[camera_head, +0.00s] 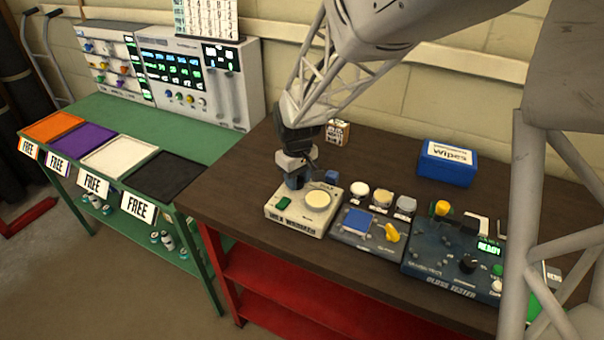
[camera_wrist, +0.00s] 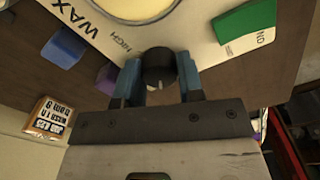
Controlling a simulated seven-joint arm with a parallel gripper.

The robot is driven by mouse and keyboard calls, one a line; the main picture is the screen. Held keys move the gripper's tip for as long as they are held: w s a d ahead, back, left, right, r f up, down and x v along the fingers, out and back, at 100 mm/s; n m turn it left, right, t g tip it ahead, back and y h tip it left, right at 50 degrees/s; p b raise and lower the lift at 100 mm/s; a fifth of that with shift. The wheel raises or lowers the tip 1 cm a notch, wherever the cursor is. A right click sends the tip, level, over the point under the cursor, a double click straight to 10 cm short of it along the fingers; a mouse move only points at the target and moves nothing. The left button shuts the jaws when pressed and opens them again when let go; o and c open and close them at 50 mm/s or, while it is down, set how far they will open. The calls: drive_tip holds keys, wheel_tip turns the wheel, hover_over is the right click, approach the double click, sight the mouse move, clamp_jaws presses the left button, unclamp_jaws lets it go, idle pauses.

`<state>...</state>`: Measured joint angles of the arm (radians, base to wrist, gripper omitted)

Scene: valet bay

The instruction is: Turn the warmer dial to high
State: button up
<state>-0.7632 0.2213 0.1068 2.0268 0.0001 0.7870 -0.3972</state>
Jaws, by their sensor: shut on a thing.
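The cream wax warmer (camera_head: 297,222) sits at the left front of the dark bench, with a round pale-yellow top (camera_head: 319,201) and a green switch (camera_head: 283,203). It shows upside down in the wrist view (camera_wrist: 200,25). Its black dial (camera_wrist: 159,66) is at the warmer's edge, beside the printed word HIGH. A pale mark on the dial faces my gripper's palm, away from the warmer's middle. My gripper (camera_wrist: 160,76) is shut on the dial, one blue finger on each side. In the head view my gripper (camera_head: 295,182) comes down at the warmer's back left corner and hides the dial.
Right of the warmer stand a unit with a blue pad (camera_head: 358,222) and yellow lever, and a gloss tester (camera_head: 455,265). Small pots (camera_head: 381,197) and a blue wipes box (camera_head: 447,163) are behind. A small box (camera_head: 338,132) stands behind my gripper. Bench space before the wipes is clear.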

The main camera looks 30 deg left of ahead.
drive_tip(key=shift+m, duration=0.3)
drive_tip(key=m, duration=1)
drive_tip(key=shift+r+m, duration=0.1)
drive_tip(key=shift+m, duration=0.3)
drive_tip(key=m, duration=1.1)
drive_tip(key=o, duration=0.9)
drive_tip(key=shift+o, duration=0.2)
